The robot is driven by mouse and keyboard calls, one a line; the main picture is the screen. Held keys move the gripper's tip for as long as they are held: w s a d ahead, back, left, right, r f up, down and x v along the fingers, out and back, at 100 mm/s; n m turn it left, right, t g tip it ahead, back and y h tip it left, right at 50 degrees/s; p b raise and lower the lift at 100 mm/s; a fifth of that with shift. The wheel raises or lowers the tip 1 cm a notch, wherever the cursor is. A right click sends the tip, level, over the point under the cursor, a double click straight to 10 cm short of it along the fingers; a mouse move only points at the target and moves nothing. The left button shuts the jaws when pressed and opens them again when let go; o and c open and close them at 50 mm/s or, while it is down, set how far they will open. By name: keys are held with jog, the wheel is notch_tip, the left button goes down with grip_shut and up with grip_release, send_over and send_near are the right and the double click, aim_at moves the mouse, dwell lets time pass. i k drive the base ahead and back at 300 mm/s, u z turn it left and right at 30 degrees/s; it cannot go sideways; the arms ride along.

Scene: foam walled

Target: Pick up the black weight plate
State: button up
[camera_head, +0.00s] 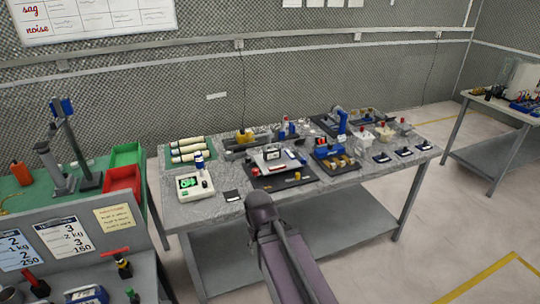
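I cannot make out a black weight plate for certain. Small flat black pieces with pale edges lie on the grey table (335,182): one (232,196) near the front left, and three near the right end, the left one (381,157), the middle one (403,152) and the right one (423,147). They are too small to tell whether any is the plate. My arm (285,255) reaches up from the bottom towards the table's front edge. Its dark rounded joint (261,207) shows there, but no gripper fingers are visible.
A pale meter with a green screen (191,183) stands at the table's left. White cylinders (188,150) lie behind it. Black boards with devices (280,175) fill the middle. A green bench with red bin (122,180) is at left; another table (500,110) is at right.

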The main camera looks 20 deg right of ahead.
aim_at(275, 153)
jog(key=z, duration=0.05)
jog(key=i, duration=1)
jog(key=u, duration=0.05)
